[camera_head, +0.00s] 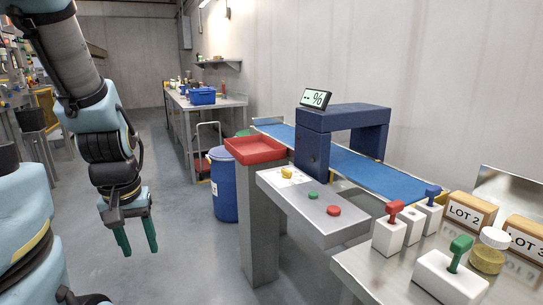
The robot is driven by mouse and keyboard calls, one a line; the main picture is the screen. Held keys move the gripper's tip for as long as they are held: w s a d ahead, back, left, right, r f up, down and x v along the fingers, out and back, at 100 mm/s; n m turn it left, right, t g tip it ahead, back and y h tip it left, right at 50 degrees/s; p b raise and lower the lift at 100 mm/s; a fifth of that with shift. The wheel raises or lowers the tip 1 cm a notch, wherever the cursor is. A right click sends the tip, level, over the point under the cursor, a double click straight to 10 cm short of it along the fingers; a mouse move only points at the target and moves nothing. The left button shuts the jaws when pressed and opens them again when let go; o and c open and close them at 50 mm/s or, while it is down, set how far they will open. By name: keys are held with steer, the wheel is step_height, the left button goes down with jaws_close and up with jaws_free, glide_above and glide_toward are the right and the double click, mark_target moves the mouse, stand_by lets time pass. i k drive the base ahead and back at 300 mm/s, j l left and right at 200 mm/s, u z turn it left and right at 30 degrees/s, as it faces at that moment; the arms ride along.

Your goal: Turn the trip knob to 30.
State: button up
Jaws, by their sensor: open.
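A small yellow knob (287,173) sits on a pale plate at the far left end of the grey control panel (325,226); I take it for the trip knob. Its pointer and any scale marks are too small to read. A green button (312,195) and a red button (333,210) sit nearer on the same panel. My gripper (137,240) hangs at the left over the floor, with green fingers pointing down. It is open and empty, well apart from the panel and the knob.
A red tray (256,149) stands on a grey pedestal beside the panel. Behind are a blue conveyor (375,174) with a dark blue arch (312,149) and a display reading "-- %" (316,97). White blocks with coloured handles stand right. Open floor separates my gripper from the panel.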

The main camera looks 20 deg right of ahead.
mark_target(287, 174)
steer(key=i+z, duration=0.1)
steer(key=i, duration=0.45)
steer(key=i+j+z, duration=0.1)
steer(key=i, duration=0.5)
steer(key=i+j+z, duration=0.15)
steer(key=i, duration=0.4)
